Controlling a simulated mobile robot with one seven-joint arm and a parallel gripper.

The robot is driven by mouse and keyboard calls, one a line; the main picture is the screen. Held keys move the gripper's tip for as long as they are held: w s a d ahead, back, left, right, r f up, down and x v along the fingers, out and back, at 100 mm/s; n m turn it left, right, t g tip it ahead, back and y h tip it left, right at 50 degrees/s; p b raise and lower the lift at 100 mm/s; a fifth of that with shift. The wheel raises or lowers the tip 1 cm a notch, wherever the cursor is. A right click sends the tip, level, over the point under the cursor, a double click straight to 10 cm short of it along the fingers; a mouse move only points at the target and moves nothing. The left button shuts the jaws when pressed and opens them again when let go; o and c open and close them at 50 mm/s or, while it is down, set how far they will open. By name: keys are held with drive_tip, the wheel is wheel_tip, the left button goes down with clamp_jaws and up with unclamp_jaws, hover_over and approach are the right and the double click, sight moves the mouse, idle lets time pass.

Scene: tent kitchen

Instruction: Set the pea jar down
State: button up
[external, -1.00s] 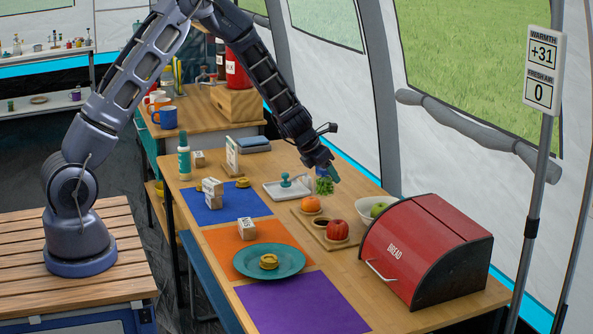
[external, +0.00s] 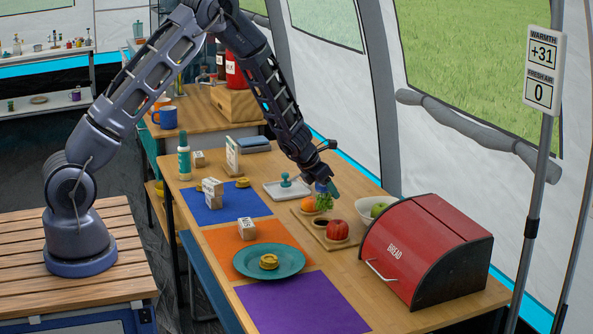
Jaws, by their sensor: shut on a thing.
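The pea jar (external: 323,203) shows as a small bright green shape under my gripper (external: 329,188). My gripper is shut on it and points down over the far part of the wooden board (external: 304,220). The jar is just right of the orange fruit (external: 307,204) and overlaps it in this view. I cannot tell whether the jar's base touches the board.
A small dark cup (external: 319,223) is on the board. A white bowl (external: 363,220) with green fruit and the red bread box (external: 425,250) stand to the right. A white tray (external: 271,190) with a teal-handled thing lies to the left. The purple mat (external: 300,305) is bare.

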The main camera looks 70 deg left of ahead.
sight(327, 200)
drive_tip(key=shift+f, duration=1.95)
drive_tip(key=shift+f, duration=0.25)
drive_tip(key=o, duration=1.2)
